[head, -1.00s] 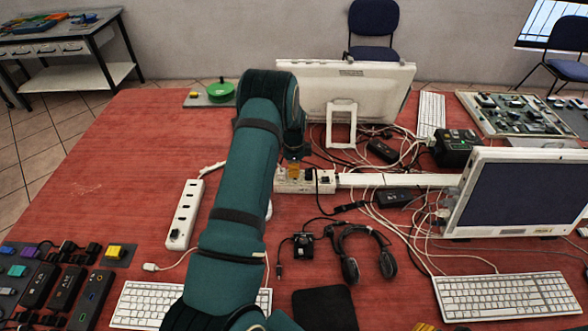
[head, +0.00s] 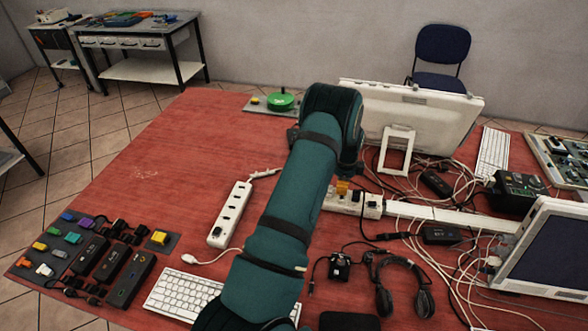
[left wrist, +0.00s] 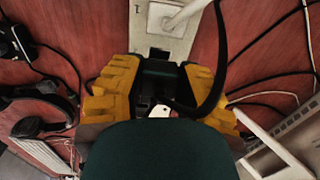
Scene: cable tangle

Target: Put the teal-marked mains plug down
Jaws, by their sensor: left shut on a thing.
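My left gripper (left wrist: 158,92) shows in the left wrist view with its two yellow fingers shut on a dark mains plug (left wrist: 160,70). A black cable runs from the plug, and a small white tag hangs near it. In the head view my left arm hides most of the gripper (head: 342,188), which is over the left end of that strip (head: 373,206).
A second white power strip (head: 231,212) lies to the left. Headphones (head: 403,285), a keyboard (head: 180,295) and tangled cables lie nearby. Dark mats with small coloured blocks (head: 160,238) and black adapters (head: 130,280) are at the lower left. The red table (head: 150,160) is clear at the upper left.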

